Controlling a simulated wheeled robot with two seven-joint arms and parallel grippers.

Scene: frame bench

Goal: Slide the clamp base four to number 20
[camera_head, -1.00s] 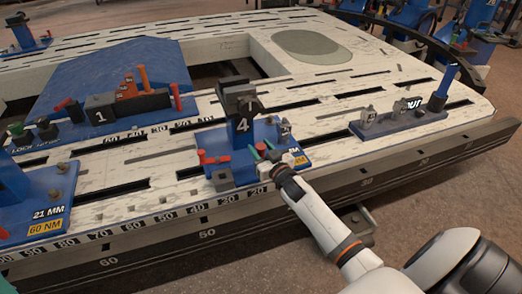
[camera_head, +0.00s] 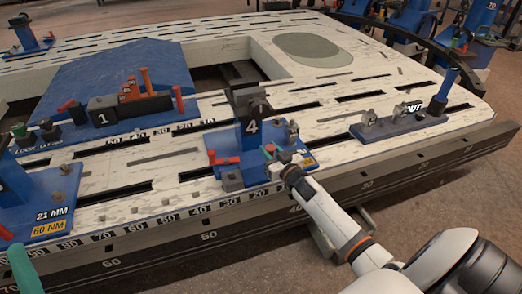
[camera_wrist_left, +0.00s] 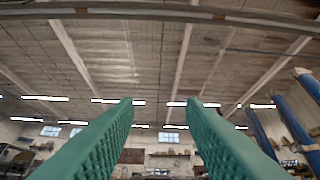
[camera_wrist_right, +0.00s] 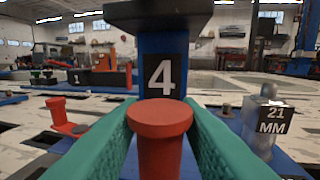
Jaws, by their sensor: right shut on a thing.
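Clamp base four (camera_head: 222,160) is a blue base with a dark-topped post marked 4 (camera_head: 252,127), standing on the white slotted bench top. The number 20 (camera_head: 257,193) is on the bench's front edge, below the base's front side. My right gripper (camera_head: 283,163) is at the base's front right. In the right wrist view its green fingers are shut on a red round-topped peg (camera_wrist_right: 160,122) in front of the 4 plate (camera_wrist_right: 165,75). The peg's lower part is hidden. My left gripper (camera_wrist_left: 160,115) is open and empty, facing the ceiling; a green finger shows at the head view's lower left.
Base one (camera_head: 75,133) stands behind left. A blue base labelled 21 MM, 60 NM (camera_head: 62,200) is at the left. Another blue base with a tall pin (camera_head: 400,122) stands to the right, with bare bench between it and clamp base four.

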